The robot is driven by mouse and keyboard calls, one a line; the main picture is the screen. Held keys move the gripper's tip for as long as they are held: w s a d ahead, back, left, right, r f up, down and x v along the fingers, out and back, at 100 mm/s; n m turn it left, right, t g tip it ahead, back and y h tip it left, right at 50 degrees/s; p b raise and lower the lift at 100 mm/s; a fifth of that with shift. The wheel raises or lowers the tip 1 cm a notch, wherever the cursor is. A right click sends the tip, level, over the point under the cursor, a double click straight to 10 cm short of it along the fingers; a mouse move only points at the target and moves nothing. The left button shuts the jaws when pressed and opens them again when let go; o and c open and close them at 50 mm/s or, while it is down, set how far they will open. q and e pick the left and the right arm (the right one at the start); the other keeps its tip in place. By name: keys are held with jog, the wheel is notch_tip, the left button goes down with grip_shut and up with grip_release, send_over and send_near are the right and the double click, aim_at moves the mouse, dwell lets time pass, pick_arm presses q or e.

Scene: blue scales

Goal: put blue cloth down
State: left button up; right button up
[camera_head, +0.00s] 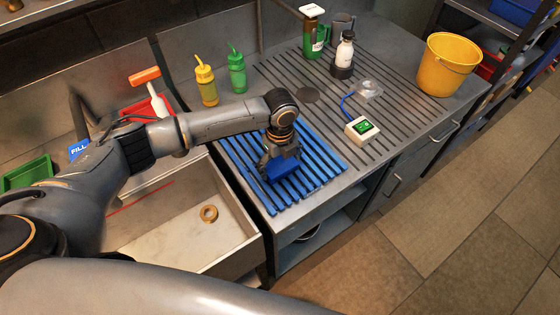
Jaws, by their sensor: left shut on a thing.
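My left gripper (280,158) points down over the blue slatted mat (318,164) on the metal counter. It is shut on the blue cloth (285,171), which is low over the mat's slats. I cannot tell whether the cloth touches the mat. The gripper and wrist hide part of the cloth. My right gripper does not show.
A yellow bottle (206,87) and a green bottle (236,72) stand behind the mat. A yellow bucket (447,65) stands at the counter's far right. An open sink (190,232) lies left.

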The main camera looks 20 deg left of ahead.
aim_at(280, 164)
pick_arm(q)
jog(key=shift+f, duration=0.2)
jog(key=shift+f, duration=0.15)
jog(key=o, duration=0.8)
jog(key=shift+c, duration=0.2)
jog(key=shift+r, duration=0.3)
notch_tip(280, 164, up, 12)
jog(key=b, duration=0.3)
